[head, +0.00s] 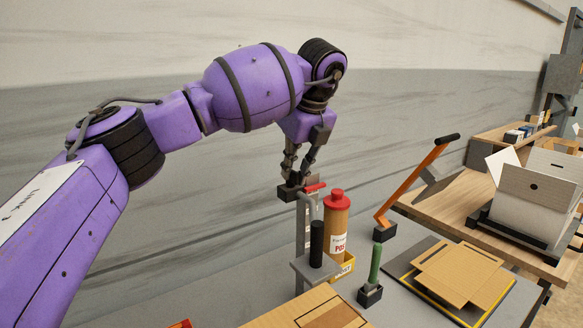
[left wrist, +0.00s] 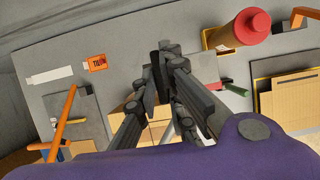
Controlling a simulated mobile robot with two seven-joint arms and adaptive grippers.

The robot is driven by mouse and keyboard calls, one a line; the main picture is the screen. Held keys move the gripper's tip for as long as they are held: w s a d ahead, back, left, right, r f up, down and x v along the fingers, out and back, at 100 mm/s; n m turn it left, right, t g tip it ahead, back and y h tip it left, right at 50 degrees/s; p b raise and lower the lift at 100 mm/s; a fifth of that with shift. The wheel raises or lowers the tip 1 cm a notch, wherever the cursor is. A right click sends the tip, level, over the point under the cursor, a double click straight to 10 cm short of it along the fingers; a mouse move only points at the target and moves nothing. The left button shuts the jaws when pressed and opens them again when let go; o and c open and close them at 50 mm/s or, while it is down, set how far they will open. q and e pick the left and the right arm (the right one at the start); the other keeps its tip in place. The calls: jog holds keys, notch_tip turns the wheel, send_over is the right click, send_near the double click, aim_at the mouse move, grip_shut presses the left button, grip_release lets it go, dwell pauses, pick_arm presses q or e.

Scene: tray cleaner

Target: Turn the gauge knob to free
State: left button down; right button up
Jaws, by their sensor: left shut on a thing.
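The gauge stands as a grey post (head: 300,236) on the bench, with a dark block and a small red lever (head: 315,187) at its top. My left gripper (head: 292,182) points down at the top of this post. Its fingers are close together on the dark knob there, which they largely hide. In the left wrist view the fingers (left wrist: 163,75) come together and the knob cannot be made out clearly. The knob's setting cannot be read. My right gripper is not in view.
A red-capped bottle (head: 336,228) stands close right of the post. A black upright handle (head: 316,243), a green handle (head: 375,264) and an orange lever (head: 410,187) stand nearby. Cardboard sheets (head: 460,275) lie at the right. A grey wall (head: 420,110) rises behind.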

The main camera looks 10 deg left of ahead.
pick_arm(q)
jog(key=shift+r, duration=0.1)
dwell(0.4)
jog(key=c, duration=1.8)
grip_release()
jog(key=shift+c, duration=0.2)
